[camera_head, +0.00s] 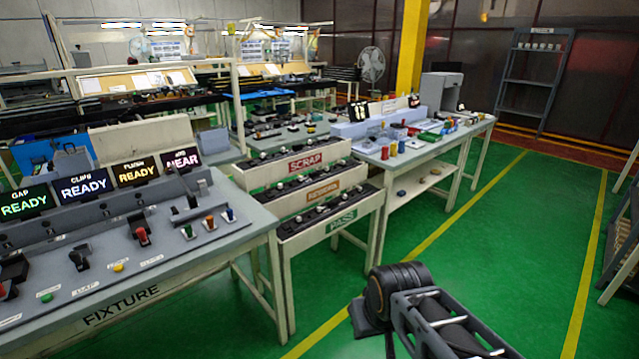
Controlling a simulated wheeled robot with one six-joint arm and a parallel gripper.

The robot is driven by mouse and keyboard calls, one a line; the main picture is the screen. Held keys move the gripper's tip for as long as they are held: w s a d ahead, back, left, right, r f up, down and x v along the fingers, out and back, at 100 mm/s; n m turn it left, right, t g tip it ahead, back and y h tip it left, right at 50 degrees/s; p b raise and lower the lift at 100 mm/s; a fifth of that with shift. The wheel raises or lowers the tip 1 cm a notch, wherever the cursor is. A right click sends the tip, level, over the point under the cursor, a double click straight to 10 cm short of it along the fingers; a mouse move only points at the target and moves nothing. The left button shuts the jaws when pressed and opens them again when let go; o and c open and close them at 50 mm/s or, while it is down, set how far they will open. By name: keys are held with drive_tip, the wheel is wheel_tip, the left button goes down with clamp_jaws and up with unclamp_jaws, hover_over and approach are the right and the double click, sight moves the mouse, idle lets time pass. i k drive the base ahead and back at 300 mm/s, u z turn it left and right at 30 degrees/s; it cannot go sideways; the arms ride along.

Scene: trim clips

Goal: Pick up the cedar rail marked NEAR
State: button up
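I cannot make out a cedar rail marked NEAR in the head view. A small dark display (181,160) reading NEAR stands at the back of the fixture bench (150,290), at the right end of a row of displays. The other displays in that row read READY. My arm shows at the bottom right, over the green floor, apart from the benches. My gripper is outside the picture, so its fingers and anything in them are hidden.
Trays labelled SCRAP (305,162) and PASS (342,222) stand right of the fixture bench, with another tray between them. A table (425,150) with small coloured parts is behind. A dark shelf rack (535,75) stands far right. Green floor (500,250) is clear between yellow lines.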

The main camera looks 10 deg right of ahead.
sight(317, 174)
drive_tip(key=z, duration=0.55)
drive_tip(key=i, duration=0.75)
drive_tip(key=z, duration=0.4)
drive_tip(key=i, duration=0.9)
drive_tip(key=u, duration=0.9)
drive_tip(key=i, duration=0.85)
drive_tip(key=u, duration=0.85)
